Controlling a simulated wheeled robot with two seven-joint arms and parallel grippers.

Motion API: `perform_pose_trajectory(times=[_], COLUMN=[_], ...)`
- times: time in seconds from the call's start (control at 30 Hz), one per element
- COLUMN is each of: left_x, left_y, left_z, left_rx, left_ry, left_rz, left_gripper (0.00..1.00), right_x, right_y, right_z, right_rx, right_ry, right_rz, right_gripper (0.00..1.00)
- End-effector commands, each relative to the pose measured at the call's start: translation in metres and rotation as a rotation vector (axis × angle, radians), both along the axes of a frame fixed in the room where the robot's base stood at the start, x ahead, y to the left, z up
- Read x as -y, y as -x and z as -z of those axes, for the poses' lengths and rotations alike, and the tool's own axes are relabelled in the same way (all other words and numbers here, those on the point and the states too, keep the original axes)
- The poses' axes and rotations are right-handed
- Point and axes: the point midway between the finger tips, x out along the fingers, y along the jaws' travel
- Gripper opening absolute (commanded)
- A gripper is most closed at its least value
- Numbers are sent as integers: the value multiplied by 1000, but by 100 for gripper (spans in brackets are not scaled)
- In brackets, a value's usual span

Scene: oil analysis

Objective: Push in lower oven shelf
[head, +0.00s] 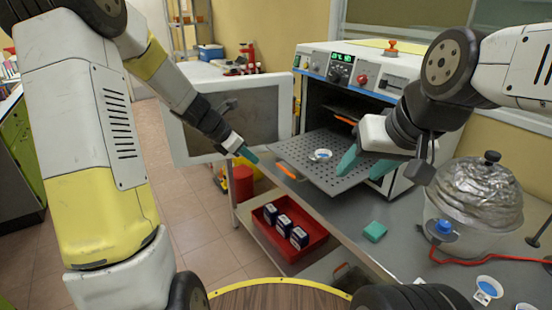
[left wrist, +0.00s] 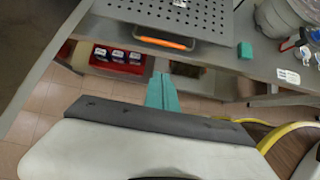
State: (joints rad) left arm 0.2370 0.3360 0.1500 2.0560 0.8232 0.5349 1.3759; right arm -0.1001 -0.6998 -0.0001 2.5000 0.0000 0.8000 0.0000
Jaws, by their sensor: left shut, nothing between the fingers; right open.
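The lower oven shelf (head: 300,165) is a grey perforated plate sticking well out of the open oven (head: 340,95). Its front edge carries an orange handle (head: 287,171), also visible in the left wrist view (left wrist: 165,43). A small white dish with blue contents (head: 320,155) sits on the shelf. My left gripper (head: 248,154) is shut and empty, just left of the shelf's front corner; its teal fingers show in the left wrist view (left wrist: 162,92) short of the handle. My right gripper (head: 366,165) is open at the shelf's right side; I cannot tell whether it touches.
The oven door (head: 230,120) hangs open at the left. An upper shelf with an orange handle (head: 345,120) is inside the oven. A green block (head: 375,231) and a foil-covered vessel (head: 475,200) stand on the bench. A red bin (head: 288,235) with boxes sits below.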

Motion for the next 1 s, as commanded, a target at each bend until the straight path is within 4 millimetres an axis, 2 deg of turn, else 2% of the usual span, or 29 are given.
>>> perform_pose_trajectory(times=[0.17, 0.6, 0.8, 1.0], left_x=[8, 55, 77, 83], left_y=[-7, -40, -56, -61], left_z=[14, 82, 85, 86], left_rx=[-10, -9, -6, -6], left_ry=[8, 7, 6, 5], left_rz=[-11, -8, -6, -8], left_gripper=[0, 0, 0, 0], right_x=[0, 0, 0, 0], right_y=[0, 0, 0, 0], right_z=[0, 0, 0, 0], right_rx=[0, 0, 0, 0], right_ry=[0, 0, 0, 0], right_rz=[0, 0, 0, 0], right_gripper=[50, 50, 50, 50])
